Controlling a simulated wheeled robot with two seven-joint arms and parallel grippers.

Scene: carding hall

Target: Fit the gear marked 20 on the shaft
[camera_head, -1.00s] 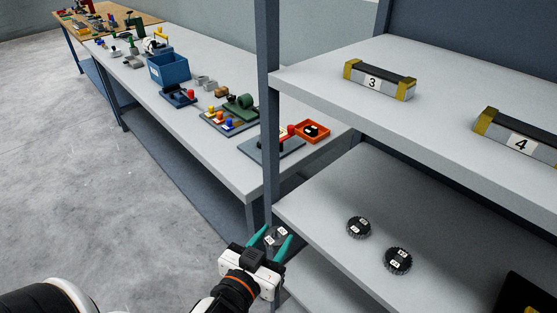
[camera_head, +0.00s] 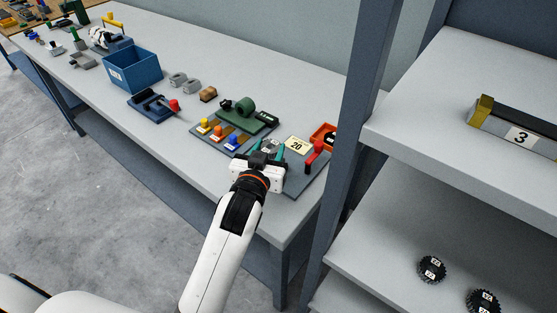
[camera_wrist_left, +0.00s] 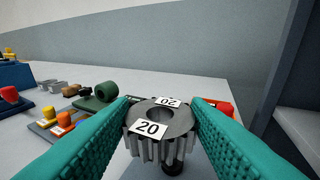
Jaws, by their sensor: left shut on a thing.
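My left gripper (camera_head: 268,154) is shut on the grey toothed gear marked 20 (camera_wrist_left: 150,144). In the left wrist view its two teal fingers hold the gear by opposite sides, with the bore facing up. My right gripper is out of view.
Two dark gears (camera_head: 432,269) (camera_head: 484,301) lie on the lower shelf at right. The shelf's blue post (camera_head: 362,110) stands close right of the plate. A board with coloured knobs (camera_head: 217,131), a green fixture (camera_head: 240,112) and a blue bin (camera_head: 132,69) stand to the left.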

